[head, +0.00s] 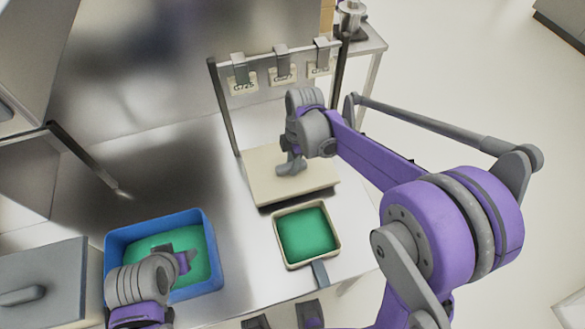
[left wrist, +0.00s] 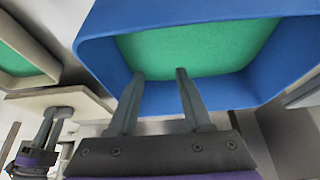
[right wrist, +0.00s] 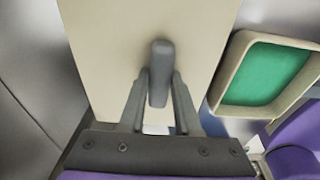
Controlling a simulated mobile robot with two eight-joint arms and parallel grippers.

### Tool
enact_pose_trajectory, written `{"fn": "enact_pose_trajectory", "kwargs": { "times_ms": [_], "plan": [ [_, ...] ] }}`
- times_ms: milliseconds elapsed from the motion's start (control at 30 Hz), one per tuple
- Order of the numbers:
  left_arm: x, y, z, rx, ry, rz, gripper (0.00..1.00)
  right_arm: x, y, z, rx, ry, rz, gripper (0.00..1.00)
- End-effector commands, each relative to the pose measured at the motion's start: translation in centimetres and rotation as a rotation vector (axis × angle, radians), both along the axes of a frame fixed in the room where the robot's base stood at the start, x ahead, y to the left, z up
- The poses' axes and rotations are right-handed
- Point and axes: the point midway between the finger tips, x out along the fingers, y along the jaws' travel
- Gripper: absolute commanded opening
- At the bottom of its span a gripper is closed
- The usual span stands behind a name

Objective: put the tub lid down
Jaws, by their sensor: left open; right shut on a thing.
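The tub lid (head: 262,185) is a flat cream slab with a grey handle. It is behind the cream tub (head: 278,240), which is open and holds green contents. My right gripper (head: 291,166) is shut on the lid's handle (right wrist: 160,65), with one finger on each side in the right wrist view. I cannot tell whether the lid touches the counter. My left gripper (head: 188,260) is over the blue bin (head: 116,255). In the left wrist view it is open and empty, its fingers (left wrist: 160,75) in front of the blue bin's wall (left wrist: 125,78).
A metal rack (head: 226,105) with several hanging labelled clips (head: 282,68) stands behind the lid. A grey lidded box (head: 45,270) is at the left. A grey-blue handle (head: 320,273) sticks out from the tub's front. The steel counter (head: 205,160) is bare left of the lid.

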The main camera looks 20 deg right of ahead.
Motion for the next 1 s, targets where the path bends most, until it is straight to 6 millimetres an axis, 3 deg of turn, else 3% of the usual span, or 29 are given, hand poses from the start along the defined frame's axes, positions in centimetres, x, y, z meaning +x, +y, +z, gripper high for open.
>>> {"fn": "enact_pose_trajectory", "kwargs": {
  "times_ms": [200,567,600,767,1000],
  "plan": [
    [-0.1,0.0,-0.2,0.000,0.001,0.000,0.50,0.0,0.0,-2.8,0.000,0.000,-0.001,0.00],
    [-0.1,0.0,-0.5,0.000,0.003,0.000,0.50,0.0,0.0,-3.2,0.000,0.000,-0.001,0.00],
    [-0.2,0.0,-0.6,0.000,0.003,0.000,0.50,0.0,0.0,-3.3,0.000,0.000,-0.001,0.34],
    [-0.1,0.0,-0.5,0.000,0.003,0.000,0.50,0.0,0.0,-3.2,0.000,0.000,-0.001,0.62],
    [-0.1,0.0,-0.5,0.000,0.003,0.000,0.50,0.0,0.0,-3.1,0.000,0.000,-0.001,0.62]
  ]
}}
